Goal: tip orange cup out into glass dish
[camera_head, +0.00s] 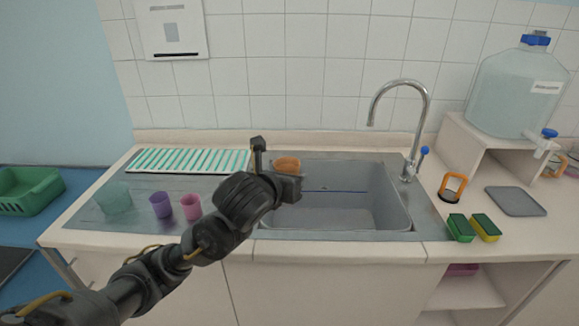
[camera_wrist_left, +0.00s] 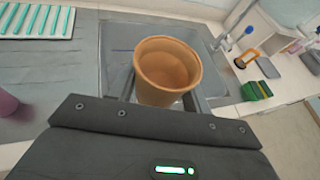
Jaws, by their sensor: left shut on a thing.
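The orange cup (camera_head: 287,164) is held by my left gripper (camera_head: 276,170) above the left part of the sink. In the left wrist view the orange cup (camera_wrist_left: 168,72) stands about upright between the two fingers, mouth up. Its inside looks plain orange-brown; I cannot tell what it holds. A see-through greenish vessel (camera_head: 114,198), which looks like the glass dish, stands on the steel drainboard at the left, well away from the cup. My right gripper is not in view.
A purple cup (camera_head: 160,204) and a pink cup (camera_head: 190,207) stand right of the glass vessel. A striped green-white rack (camera_head: 187,161) lies behind them. The sink basin (camera_head: 345,218) is open; a tall faucet (camera_head: 424,110) rises at its right. Green-yellow sponges (camera_head: 461,228) lie beyond.

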